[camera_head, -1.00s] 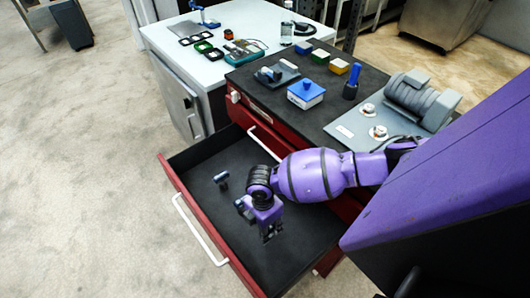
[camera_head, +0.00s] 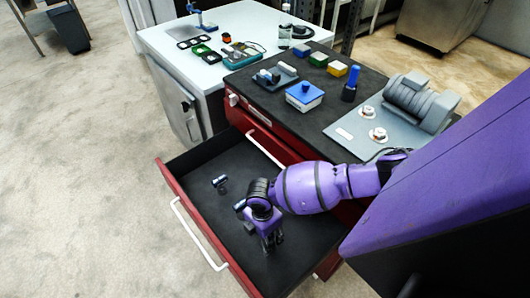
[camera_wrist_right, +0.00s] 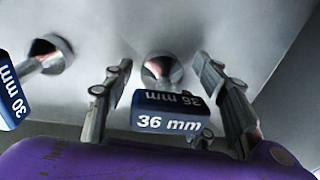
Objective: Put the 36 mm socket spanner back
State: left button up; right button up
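My right gripper (camera_head: 272,243) points down inside the open drawer, near its middle. In the right wrist view its two fingers (camera_wrist_right: 165,75) are spread, one on each side of the 36 mm socket spanner, with visible gaps. That spanner has a dark blue labelled grip (camera_wrist_right: 170,122) and a round metal end (camera_wrist_right: 162,70) behind it. A second spanner, marked 30 mm (camera_wrist_right: 12,95), shows at the left edge of the wrist view. My left gripper is out of view.
The open drawer's red front (camera_head: 190,218) has a white handle. The black cabinet top (camera_head: 322,117) holds a blue-lidded box (camera_head: 304,97), a blue-handled tool (camera_head: 351,84), coloured blocks and a grey machine (camera_head: 420,98). Much of the drawer floor is bare.

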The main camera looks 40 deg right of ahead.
jog(key=r, duration=0.4)
jog(key=r+p, duration=0.1)
jog(key=r, duration=0.3)
jog(key=w+r, duration=0.1)
jog(key=r, duration=0.3)
jog(key=shift+r, duration=0.2)
jog(key=shift+s+f, duration=0.1)
